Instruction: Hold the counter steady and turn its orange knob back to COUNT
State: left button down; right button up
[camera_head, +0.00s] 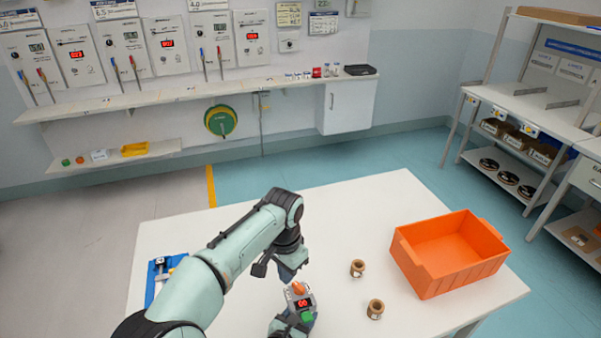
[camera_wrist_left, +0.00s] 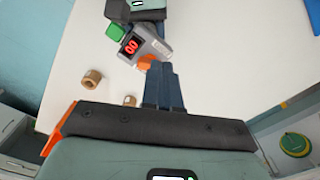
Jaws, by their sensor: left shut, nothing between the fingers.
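The counter (camera_head: 301,303) is a small grey box with a red display reading 00, standing on the white table. Its orange knob (camera_head: 299,287) is on the end facing my left gripper, and its green button (camera_head: 307,316) is at the other end. My left gripper (camera_head: 291,274) is shut and empty, pointing down close by the knob. In the left wrist view its closed fingers (camera_wrist_left: 163,78) are right beside the orange knob (camera_wrist_left: 146,61); contact cannot be told. My right gripper (camera_head: 290,325) is at the counter's near end with its fingers around it, partly cut off by the frame.
Two brown rings (camera_head: 357,268) (camera_head: 375,309) and an orange bin (camera_head: 450,254) stand to the right on the table. A blue fixture (camera_head: 160,275) is at the left edge, partly behind my left arm. Wall shelf (camera_head: 200,92) and rack (camera_head: 520,120) are away from the table.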

aim_at(298, 288)
pick_arm(q)
jog(key=shift+r, duration=0.3)
jog(key=shift+s+d+f, duration=0.3)
jog(key=shift+s+f, duration=0.05)
jog(key=shift+f, duration=0.65)
jog(key=shift+s+d+f, duration=0.25)
jog(key=shift+s+f, duration=0.1)
jog(key=shift+f, duration=0.65)
jog(key=shift+s+d+f, duration=0.3)
jog(key=shift+s+f, duration=0.05)
jog(key=shift+f, duration=0.65)
jog(key=shift+w+d, duration=0.2)
jog(key=shift+w, duration=0.4)
jog(key=shift+w+a, duration=0.15)
jog(key=shift+a, duration=0.15)
